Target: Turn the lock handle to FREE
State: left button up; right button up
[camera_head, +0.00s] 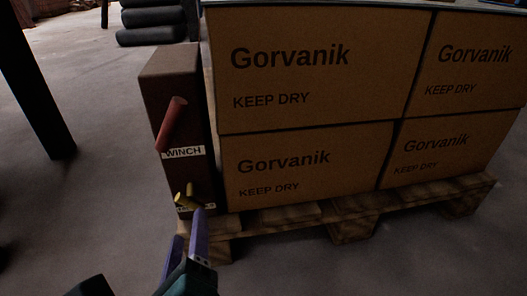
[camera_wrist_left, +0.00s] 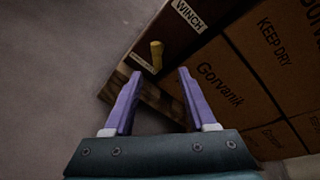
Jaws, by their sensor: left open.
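A dark brown winch box (camera_head: 166,80) stands upright left of the stacked cartons, with a white WINCH label (camera_head: 184,152). A small yellow handle (camera_head: 183,200) sticks out low on the box, above a small white label too small to read. It also shows in the left wrist view (camera_wrist_left: 156,55), beyond and between the fingertips. My left gripper (camera_head: 188,222) has purple fingers, is open and empty, and is just below and in front of the yellow handle. In the left wrist view the gripper (camera_wrist_left: 158,76) appears apart from the handle. My right gripper is not in view.
A red lever (camera_head: 172,122) juts from the box above the WINCH label. Gorvanik cartons (camera_head: 300,75) are stacked on a wooden pallet (camera_head: 345,218) to the right. A dark post (camera_head: 38,90) stands at left. Black rolls (camera_head: 150,20) lie behind. Grey floor is clear at left.

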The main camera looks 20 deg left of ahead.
aim_at(190, 205)
pick_arm(q)
jog(key=b+x, duration=0.4)
jog(key=x, duration=0.5)
jog(key=shift+a, duration=0.25)
grip_shut()
